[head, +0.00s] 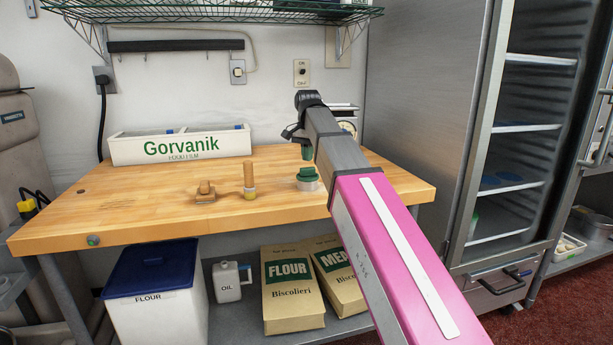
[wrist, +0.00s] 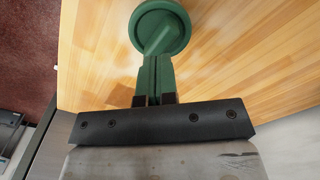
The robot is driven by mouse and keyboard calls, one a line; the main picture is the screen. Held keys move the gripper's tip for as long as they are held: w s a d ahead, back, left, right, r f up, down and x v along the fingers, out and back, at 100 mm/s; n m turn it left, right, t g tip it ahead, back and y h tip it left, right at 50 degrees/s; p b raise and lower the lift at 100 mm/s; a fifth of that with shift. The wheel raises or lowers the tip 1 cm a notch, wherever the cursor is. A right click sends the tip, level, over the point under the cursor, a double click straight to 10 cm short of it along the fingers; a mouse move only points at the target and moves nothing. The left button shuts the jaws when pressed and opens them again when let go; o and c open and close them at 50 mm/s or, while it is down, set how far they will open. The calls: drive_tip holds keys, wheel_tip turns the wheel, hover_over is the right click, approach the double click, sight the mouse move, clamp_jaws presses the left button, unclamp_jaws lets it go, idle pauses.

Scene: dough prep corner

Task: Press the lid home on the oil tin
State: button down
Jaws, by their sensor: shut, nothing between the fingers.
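A small round tin (head: 307,185) with a pale body stands on the wooden worktop, right of the middle. Its green lid (head: 307,173) sits on top of it; whether the lid is fully down I cannot tell. In the wrist view the lid (wrist: 161,16) is a round green disc just past my fingertips and hides the tin. My gripper (head: 307,153) has green fingers, pointing down above the lid, with a small gap in the head view. In the wrist view the fingers of my gripper (wrist: 157,60) are together and empty.
A wooden stamp-like block (head: 205,193) and an upright wooden-handled tool (head: 249,181) stand left of the tin. A white Gorvanik box (head: 180,148) stands at the back left. A jug marked OIL (head: 228,282) is on the lower shelf. The front left worktop is clear.

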drive_tip(key=shift+r, duration=0.25)
drive_tip(key=shift+r, duration=2.05)
